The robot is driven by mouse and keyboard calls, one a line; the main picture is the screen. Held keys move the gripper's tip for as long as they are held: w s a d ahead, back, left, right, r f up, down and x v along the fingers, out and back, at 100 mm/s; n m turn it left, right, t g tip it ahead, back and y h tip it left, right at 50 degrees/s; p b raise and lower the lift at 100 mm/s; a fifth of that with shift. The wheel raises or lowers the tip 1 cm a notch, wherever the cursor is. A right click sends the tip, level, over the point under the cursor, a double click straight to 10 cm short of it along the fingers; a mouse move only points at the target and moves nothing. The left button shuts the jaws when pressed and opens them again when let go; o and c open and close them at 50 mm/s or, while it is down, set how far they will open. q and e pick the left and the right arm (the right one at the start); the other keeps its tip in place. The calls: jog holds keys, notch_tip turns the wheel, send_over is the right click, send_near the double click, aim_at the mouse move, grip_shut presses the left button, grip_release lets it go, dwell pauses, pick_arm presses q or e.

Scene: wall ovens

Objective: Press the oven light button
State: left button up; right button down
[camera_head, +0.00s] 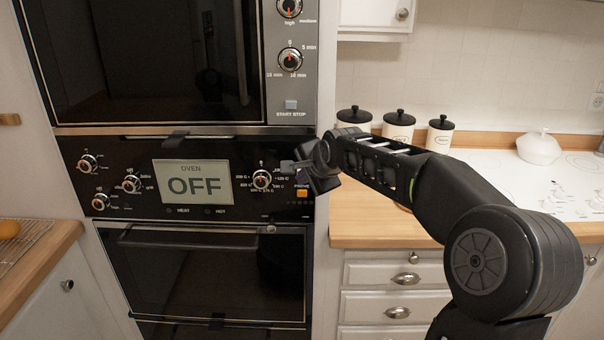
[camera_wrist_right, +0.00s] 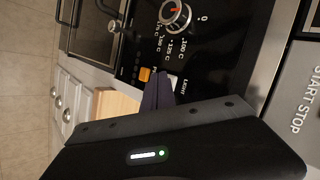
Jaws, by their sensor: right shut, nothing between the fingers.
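The oven control panel (camera_head: 225,200) is black, with a display reading OVEN OFF (camera_head: 193,182). My right gripper (camera_head: 297,168) is at the panel's right end, shut and empty. A small grey patch (camera_head: 286,166) shows at its fingertips; I cannot tell whether it is the light button or part of the finger. In the right wrist view, the shut fingers (camera_wrist_right: 158,92) lie beside the LIGHT label (camera_wrist_right: 185,87). The light button itself is not clearly seen there, and contact cannot be told. My left gripper is not in view.
An orange button (camera_head: 301,193) sits just below my right gripper, and a temperature knob (camera_head: 262,179) is to its left. The upper oven's START STOP button (camera_head: 291,104) is above. A wooden counter (camera_head: 375,228) with several canisters stands to the right.

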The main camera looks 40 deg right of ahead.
dwell(0.6)
jog(key=shift+s+a+b, duration=0.25)
jog(key=shift+s+b, duration=0.1)
jog(key=shift+b, duration=0.1)
jog(key=s+a+b, duration=0.3)
jog(key=s+b, duration=0.1)
jog(key=shift+s+a, duration=0.35)
jog(key=shift+s, duration=0.05)
